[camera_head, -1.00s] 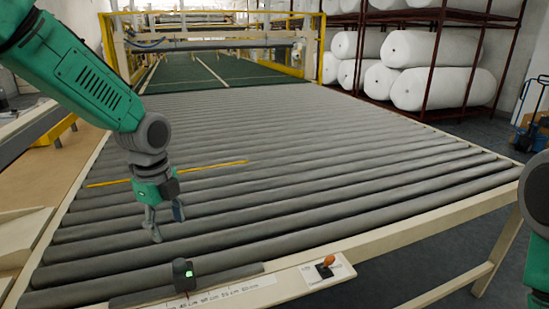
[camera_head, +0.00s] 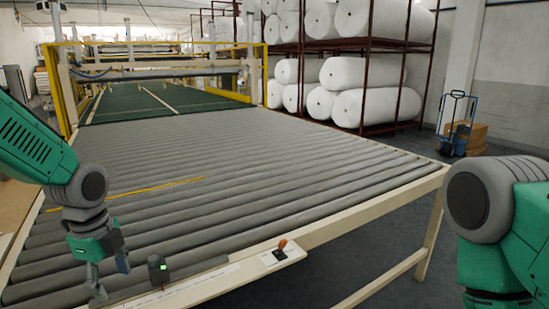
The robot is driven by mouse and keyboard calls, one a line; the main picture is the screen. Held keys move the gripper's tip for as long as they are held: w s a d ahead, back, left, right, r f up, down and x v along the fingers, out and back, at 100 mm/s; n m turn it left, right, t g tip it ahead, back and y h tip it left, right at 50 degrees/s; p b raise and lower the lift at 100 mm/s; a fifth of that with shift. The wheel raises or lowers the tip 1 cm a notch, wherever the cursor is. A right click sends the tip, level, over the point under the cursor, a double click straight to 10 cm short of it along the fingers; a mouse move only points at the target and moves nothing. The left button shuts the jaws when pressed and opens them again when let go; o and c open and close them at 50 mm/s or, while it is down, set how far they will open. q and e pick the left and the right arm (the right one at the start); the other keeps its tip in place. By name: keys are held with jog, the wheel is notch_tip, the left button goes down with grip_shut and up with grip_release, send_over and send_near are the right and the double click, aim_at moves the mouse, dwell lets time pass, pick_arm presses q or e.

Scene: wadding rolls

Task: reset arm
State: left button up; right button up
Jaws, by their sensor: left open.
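My left gripper (camera_head: 109,277) hangs fingers down over the near left corner of the roller table (camera_head: 230,165). Its two fingers are apart with nothing between them. A small dark device with a green light (camera_head: 157,269) stands just right of it on the table's front edge. My right arm shows at the right edge, in front of the floor. Its gripper is out of view.
An orange-topped switch (camera_head: 279,250) sits on the table's cream front rail. A red rack (camera_head: 372,46) of white wadding rolls (camera_head: 378,107) stands behind on the right. A blue hand truck (camera_head: 455,124) is by boxes (camera_head: 474,137). A yellow-framed machine (camera_head: 160,75) is at the back. The floor right of the table is clear.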

pick_arm(q)
jog(key=s+d+f+n+b, duration=0.2)
jog(key=s+f+n, duration=0.15)
jog(key=f, duration=0.55)
jog(key=s+d+f+n+b, duration=0.1)
jog(key=s+f+n+b, duration=0.3)
jog(key=f, duration=0.5)
jog(key=s+d+f+n+b, duration=0.1)
jog(key=s+d+f+n, duration=0.1)
jog(key=s+f, duration=0.5)
jog(key=s+a+f+n+b, duration=0.1)
jog(key=s+f+n+b, duration=0.4)
jog(key=s+f+n, duration=0.4)
jog(key=s+f, duration=0.3)
jog(key=s, duration=0.1)
jog(key=shift+f+n, duration=0.3)
jog(key=shift+n, duration=0.05)
